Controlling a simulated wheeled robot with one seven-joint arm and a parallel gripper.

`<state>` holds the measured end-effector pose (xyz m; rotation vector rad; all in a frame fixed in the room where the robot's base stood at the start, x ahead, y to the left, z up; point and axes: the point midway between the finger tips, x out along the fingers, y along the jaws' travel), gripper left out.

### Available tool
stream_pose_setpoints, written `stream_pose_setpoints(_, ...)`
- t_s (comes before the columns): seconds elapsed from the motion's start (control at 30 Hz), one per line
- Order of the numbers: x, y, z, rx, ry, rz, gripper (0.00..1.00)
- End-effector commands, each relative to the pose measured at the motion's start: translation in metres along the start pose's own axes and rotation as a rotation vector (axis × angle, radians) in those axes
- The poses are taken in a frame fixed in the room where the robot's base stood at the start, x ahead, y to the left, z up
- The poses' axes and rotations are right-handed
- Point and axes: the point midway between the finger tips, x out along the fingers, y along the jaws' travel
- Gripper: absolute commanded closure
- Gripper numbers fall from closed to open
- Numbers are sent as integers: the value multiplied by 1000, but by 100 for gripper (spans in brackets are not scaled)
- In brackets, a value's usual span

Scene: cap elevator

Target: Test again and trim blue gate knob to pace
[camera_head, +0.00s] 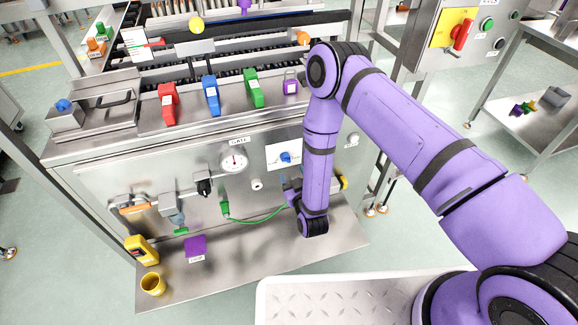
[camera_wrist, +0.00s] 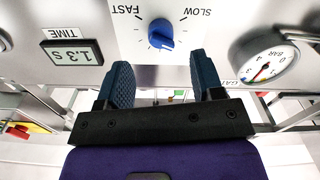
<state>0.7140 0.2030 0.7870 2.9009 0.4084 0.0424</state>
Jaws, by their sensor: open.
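The blue gate knob (camera_wrist: 161,33) sits on a white dial plate between the upside-down words FAST and SLOW in the wrist view. In the head view the knob (camera_head: 286,158) is on the front panel, just left of my forearm. My gripper (camera_wrist: 163,78) is open and empty. Its two fingers are apart, pointing towards the panel below the knob in the wrist picture, and do not touch it. A TIME display (camera_wrist: 72,54) reads 1.3 s, upside down. The exact setting the knob points to is hard to tell.
A green cable (camera_head: 255,218) hangs below. A yellow cup (camera_head: 153,284), yellow meter (camera_head: 141,250) and purple block (camera_head: 196,246) stand on the lower shelf.

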Motion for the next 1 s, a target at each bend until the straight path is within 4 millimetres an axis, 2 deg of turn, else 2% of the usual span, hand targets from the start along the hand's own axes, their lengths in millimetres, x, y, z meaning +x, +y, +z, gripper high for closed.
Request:
stream_pose_setpoints(0.1,-26,-1,1,0,-4,-3,39)
stream_pose_setpoints(0.3,-42,-2,1,-1,-3,-4,39)
stream_pose_setpoints(0.5,-48,-1,0,0,0,-1,39)
stream_pose_setpoints(1.0,-49,0,0,0,0,0,39)
